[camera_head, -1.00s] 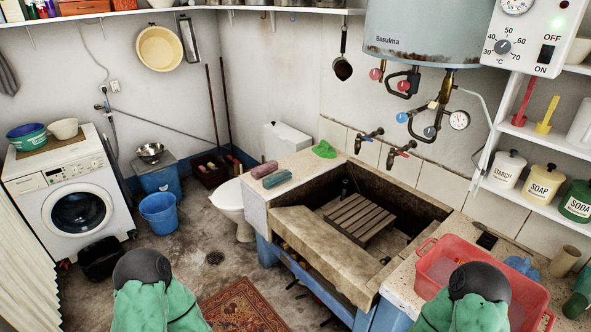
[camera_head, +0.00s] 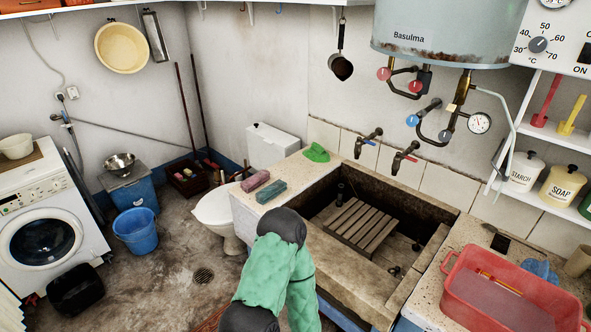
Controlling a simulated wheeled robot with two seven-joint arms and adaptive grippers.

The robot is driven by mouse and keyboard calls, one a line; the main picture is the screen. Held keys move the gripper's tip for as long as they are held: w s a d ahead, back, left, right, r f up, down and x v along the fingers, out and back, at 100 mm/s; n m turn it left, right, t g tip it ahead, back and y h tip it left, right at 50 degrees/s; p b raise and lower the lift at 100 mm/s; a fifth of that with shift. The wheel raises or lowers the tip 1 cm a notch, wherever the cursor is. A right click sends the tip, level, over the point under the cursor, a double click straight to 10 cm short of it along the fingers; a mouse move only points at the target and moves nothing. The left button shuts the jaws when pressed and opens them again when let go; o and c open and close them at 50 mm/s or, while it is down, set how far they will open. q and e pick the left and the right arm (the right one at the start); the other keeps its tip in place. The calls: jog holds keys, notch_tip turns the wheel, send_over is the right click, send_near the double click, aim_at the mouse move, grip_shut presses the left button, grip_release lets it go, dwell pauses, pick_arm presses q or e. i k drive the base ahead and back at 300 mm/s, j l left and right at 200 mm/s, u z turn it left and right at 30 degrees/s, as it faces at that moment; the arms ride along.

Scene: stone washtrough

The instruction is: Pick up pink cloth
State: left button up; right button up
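A dull pink folded cloth (camera_head: 255,182) lies on the stone ledge (camera_head: 252,208) at the left end of the trough. It lies to the left of a similar teal folded cloth (camera_head: 271,192). One of my arms, in a green sleeve with dark joints, rises from the bottom centre and appears to be the left one. Its upper dark joint is just below the two cloths in the picture. Neither gripper's fingers show. My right arm is out of view.
The sunken stone trough (camera_head: 423,210) holds a wooden slatted rack (camera_head: 361,223). A green cloth (camera_head: 317,153) lies on its back rim. A red basin (camera_head: 455,295) stands at the right. A toilet (camera_head: 215,214) and blue bucket (camera_head: 136,232) are left of the ledge.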

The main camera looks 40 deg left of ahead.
aim_at(249, 185)
jog(key=i+j+z, duration=0.15)
jog(key=j+z, duration=0.2)
jog(key=j, duration=1.1)
jog(key=j+z, duration=0.35)
jog(key=j, duration=1.15)
jog(key=k, duration=0.05)
